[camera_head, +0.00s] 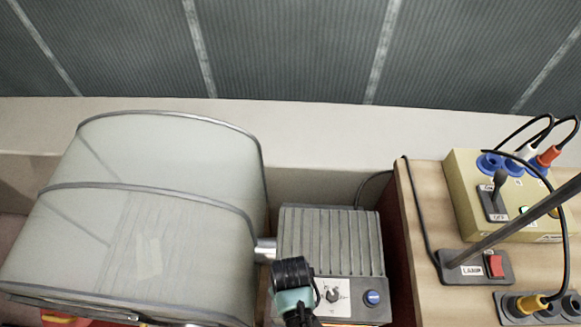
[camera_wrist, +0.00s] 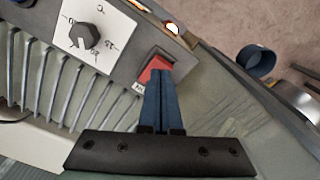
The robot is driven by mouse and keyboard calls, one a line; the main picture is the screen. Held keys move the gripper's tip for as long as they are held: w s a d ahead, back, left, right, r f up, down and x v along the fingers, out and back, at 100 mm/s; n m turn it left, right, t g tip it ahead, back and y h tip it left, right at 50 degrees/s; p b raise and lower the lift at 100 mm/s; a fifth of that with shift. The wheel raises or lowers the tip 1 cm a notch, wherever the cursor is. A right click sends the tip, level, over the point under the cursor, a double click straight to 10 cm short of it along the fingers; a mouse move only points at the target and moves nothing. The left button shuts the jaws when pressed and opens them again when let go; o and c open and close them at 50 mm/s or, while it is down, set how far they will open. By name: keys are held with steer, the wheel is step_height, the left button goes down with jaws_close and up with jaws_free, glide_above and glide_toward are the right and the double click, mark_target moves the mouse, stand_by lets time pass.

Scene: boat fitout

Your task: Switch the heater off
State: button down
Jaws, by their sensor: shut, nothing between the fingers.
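The heater (camera_head: 330,240) is a grey ribbed box in the middle of the head view. Its front panel has a white dial plate with a dark knob (camera_head: 333,296) and a round blue button (camera_head: 373,298). In the wrist view the ribs (camera_wrist: 60,85), the knob (camera_wrist: 84,37) and a red rocker switch (camera_wrist: 153,68) show. My gripper (camera_wrist: 157,76) is shut and empty, its blue fingertips over the lower part of the red switch; I cannot tell whether they touch. In the head view my gripper hides that switch.
A large pale covered drum (camera_head: 140,215) stands left of the heater, joined by a short metal pipe (camera_head: 265,249). At right, a wooden counter (camera_head: 430,215) carries a yellow power box (camera_head: 470,200) with plugged cables and a lamp base (camera_head: 465,268) with a red switch.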

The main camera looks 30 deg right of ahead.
steer(key=shift+f+b, duration=0.7)
steer(key=shift+f, duration=0.35)
stand_by(0.9)
steer(key=shift+r, duration=0.1)
step_height(320, 180, up, 7)
steer(key=p, duration=0.7)
steer(key=shift+p, duration=0.3)
